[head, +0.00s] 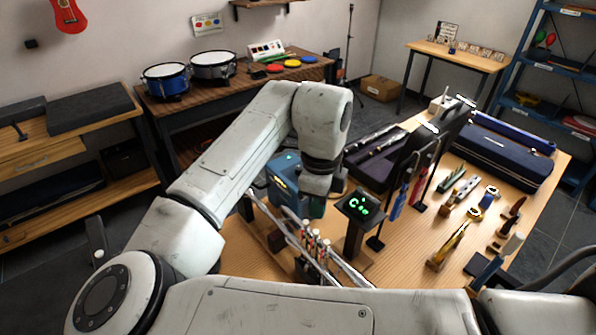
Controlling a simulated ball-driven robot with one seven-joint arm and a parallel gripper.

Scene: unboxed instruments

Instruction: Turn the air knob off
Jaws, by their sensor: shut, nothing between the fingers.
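A blue box-shaped unit (292,192) with a small green light on top stands on the wooden table, left of the middle. I cannot make out an air knob; the unit's right side is partly hidden behind my arm. My gripper (319,186) hangs low at the unit's right side, shut and empty. Its fingertips are too small and hidden to tell whether they touch the unit.
A small black display (357,206) with green characters stands close right of my gripper. A silver instrument with valves (318,247) lies in front. Drums (213,65) stand behind.

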